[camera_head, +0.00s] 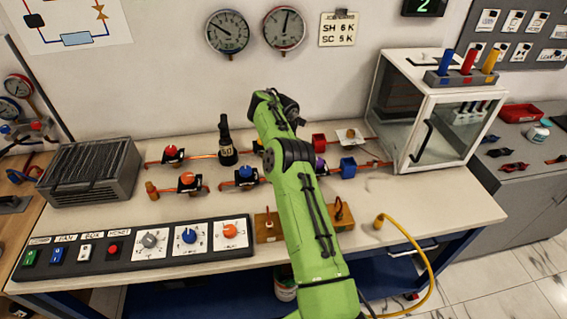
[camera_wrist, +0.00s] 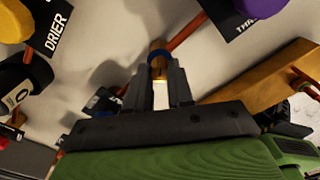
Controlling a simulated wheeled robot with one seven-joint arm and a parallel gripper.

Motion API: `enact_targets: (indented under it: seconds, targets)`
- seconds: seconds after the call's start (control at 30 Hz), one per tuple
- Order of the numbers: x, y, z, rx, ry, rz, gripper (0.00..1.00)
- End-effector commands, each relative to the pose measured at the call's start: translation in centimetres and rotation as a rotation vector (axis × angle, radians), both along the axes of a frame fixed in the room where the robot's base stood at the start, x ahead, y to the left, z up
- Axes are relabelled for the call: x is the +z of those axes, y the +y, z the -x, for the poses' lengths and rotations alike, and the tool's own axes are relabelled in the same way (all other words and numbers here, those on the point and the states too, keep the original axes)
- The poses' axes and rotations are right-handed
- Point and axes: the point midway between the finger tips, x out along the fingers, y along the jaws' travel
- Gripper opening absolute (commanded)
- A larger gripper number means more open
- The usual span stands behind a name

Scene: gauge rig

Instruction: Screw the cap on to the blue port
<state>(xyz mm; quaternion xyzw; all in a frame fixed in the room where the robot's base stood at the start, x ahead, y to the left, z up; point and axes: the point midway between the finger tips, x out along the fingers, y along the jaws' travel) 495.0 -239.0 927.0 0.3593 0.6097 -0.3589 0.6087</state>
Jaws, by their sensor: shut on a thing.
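In the wrist view my gripper (camera_wrist: 160,75) has both dark fingers closed about a small brass piece, which looks like the cap. Just at the fingertips, a brass stub with a blue ring (camera_wrist: 160,57) shows, which looks like the blue port. The cap is mostly hidden between the fingers, and I cannot tell whether it is seated or threaded on the port. The two appear in line and touching or very close. In the head view my green arm hides the gripper, cap and port.
A wooden block (camera_wrist: 255,88) lies close right of the fingers. A copper pipe (camera_wrist: 187,29) runs beyond the port. Labelled valves stand near, including a purple knob (camera_wrist: 267,6). A white cabinet (camera_head: 425,115) stands right; a control panel (camera_head: 130,250) fills the front left.

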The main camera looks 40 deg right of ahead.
Motion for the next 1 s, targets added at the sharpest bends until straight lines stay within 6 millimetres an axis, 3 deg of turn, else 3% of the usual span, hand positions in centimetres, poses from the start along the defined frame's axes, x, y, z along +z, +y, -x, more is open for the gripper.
enact_targets:
  seconds: [0.13,0.17,0.23,0.47,0.63,0.9,1.0]
  targets:
    - [-0.1,-0.1,0.0,0.001,0.002,0.001,0.00]
    - [-0.1,-0.1,0.0,0.001,0.002,0.001,0.26]
    - [-0.1,-0.1,0.0,0.002,0.001,0.000,0.37]
    - [-0.1,0.0,0.0,0.004,0.000,0.001,0.40]
    - [0.0,0.0,0.0,0.004,0.000,0.001,0.66]
    - [0.0,0.0,0.0,0.005,0.000,0.001,0.69]
    - [0.9,0.0,0.0,0.004,-0.001,0.003,0.69]
